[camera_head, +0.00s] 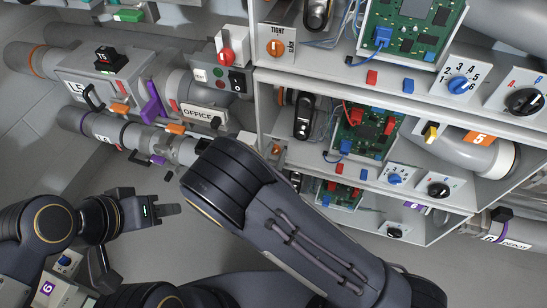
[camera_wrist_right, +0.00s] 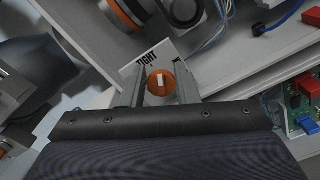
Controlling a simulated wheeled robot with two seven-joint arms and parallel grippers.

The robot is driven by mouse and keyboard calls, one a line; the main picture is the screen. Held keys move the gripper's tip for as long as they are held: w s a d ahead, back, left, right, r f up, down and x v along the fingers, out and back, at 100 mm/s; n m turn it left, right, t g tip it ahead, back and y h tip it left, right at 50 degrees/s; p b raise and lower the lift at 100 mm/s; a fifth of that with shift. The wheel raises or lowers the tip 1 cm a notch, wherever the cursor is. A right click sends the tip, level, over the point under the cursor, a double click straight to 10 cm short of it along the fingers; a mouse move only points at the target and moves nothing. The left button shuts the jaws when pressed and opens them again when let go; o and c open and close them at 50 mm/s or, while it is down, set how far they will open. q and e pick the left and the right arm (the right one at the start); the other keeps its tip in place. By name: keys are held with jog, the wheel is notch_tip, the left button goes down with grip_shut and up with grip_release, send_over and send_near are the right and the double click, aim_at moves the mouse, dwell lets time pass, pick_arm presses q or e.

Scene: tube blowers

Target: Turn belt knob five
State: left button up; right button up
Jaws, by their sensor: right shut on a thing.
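An orange knob (camera_wrist_right: 160,85) with a white pointer mark sits on a pale plate in the right wrist view. The plate reads TIGHT at its upper left; lettering at its right is partly hidden. My right gripper (camera_wrist_right: 160,91) is shut on this knob, one finger on each side. In the head view my right arm hides the gripper. A small orange knob (camera_head: 276,149) shows just beyond that arm, at the left end of the middle shelf, whose orange sign (camera_head: 481,138) reads 5. My left gripper (camera_head: 160,209) is away at the lower left; its jaw opening is unclear.
Another orange TIGHT/SLACK knob (camera_head: 275,48) is on the top shelf. Circuit boards, a blue dial (camera_head: 396,179) and a black dial (camera_head: 438,189) lie to the right. Grey tubes with a red switch (camera_head: 229,58) run at the upper left. Bare floor is below them.

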jog(key=m+b, duration=0.3)
jog(key=b, duration=0.1)
jog(key=f+m+b, duration=0.1)
jog(key=m+b, duration=0.2)
jog(key=b, duration=0.1)
jog(key=m+b, duration=0.3)
jog(key=b, duration=0.1)
jog(key=shift+s+d+f+m, duration=0.15)
jog(key=shift+d+f+m, duration=0.2)
jog(key=shift+f+m, duration=0.05)
grip_shut()
jog(key=shift+a+r+m+b, duration=0.1)
jog(key=shift+m+b, duration=1.1)
jog(key=o, duration=0.8)
grip_release()
jog(key=shift+a, duration=0.15)
jog(key=shift+o, duration=0.6)
jog(key=shift+d, duration=0.2)
